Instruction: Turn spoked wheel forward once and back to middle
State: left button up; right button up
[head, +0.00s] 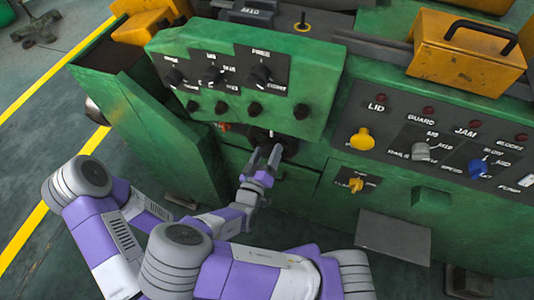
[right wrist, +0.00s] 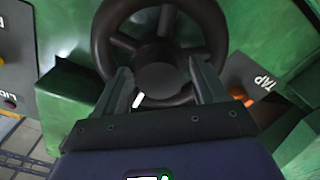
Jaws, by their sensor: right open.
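The spoked wheel (right wrist: 108,28) is dark, with a round hub and thick spokes. It fills the upper middle of the right wrist view, with a white mark low on its rim. In the head view the wheel (head: 289,146) is a small dark shape under the green control box, partly hidden by my right gripper (head: 264,152). In the right wrist view my right gripper (right wrist: 163,82) is open, its two fingers on either side of the hub and overlapping the lower rim. I cannot tell whether they touch it. My left gripper is not in view.
The green control box (head: 222,122) with black knobs overhangs the wheel. An orange part (right wrist: 240,95) by a TAP label is close beside it. To the right is a panel with a yellow knob (head: 362,139) and a blue knob (head: 477,169).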

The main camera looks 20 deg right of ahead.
jog(key=shift+w, duration=0.1)
grip_shut()
dwell(0.4)
jog(key=shift+w, duration=0.1)
